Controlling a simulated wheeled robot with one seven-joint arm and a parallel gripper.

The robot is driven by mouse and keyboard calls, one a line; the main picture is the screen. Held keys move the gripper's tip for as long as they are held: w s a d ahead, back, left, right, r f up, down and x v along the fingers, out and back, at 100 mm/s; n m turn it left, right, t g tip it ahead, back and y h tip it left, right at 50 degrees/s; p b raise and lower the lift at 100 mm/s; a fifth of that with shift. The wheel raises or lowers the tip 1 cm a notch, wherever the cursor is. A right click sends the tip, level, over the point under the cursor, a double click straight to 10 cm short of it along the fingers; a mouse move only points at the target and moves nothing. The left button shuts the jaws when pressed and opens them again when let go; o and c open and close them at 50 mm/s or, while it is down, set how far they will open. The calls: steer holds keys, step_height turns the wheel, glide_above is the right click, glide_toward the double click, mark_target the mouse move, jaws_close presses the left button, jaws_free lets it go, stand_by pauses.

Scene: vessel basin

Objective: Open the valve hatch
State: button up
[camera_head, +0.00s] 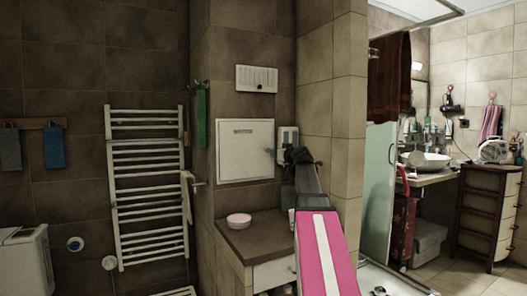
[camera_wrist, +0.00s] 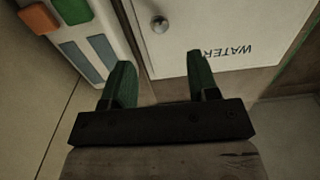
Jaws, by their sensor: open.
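The valve hatch (camera_head: 245,151) is a white square door in the dark tiled wall above a counter, and it looks closed. In the wrist view the white hatch (camera_wrist: 225,25) shows upside-down "WATER" lettering and a small round metal knob (camera_wrist: 159,24). My gripper (camera_head: 297,156) is dark in the head view, just right of the hatch's right edge. In the wrist view its two green fingers (camera_wrist: 160,62) are spread apart with nothing between them. The knob lies ahead of the fingertips, between their lines and apart from them. The arm hides part of the wall behind it.
A white box (camera_wrist: 85,35) with orange and green parts is beside the hatch, close to the gripper. A wooden-topped counter (camera_head: 250,243) with a pink round container (camera_head: 239,220) stands below. A tiled wall edge (camera_head: 345,120) is right of the arm. A towel radiator (camera_head: 147,185) hangs left.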

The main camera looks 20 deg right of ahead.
mark_target(268, 150)
steer(key=w, duration=0.3)
steer(key=w+a, duration=0.1)
steer(key=w, duration=0.3)
steer(key=w+a, duration=0.1)
steer(key=w, duration=0.2)
steer(key=shift+w, duration=0.35)
steer(key=shift+s, duration=0.1)
jaws_close()
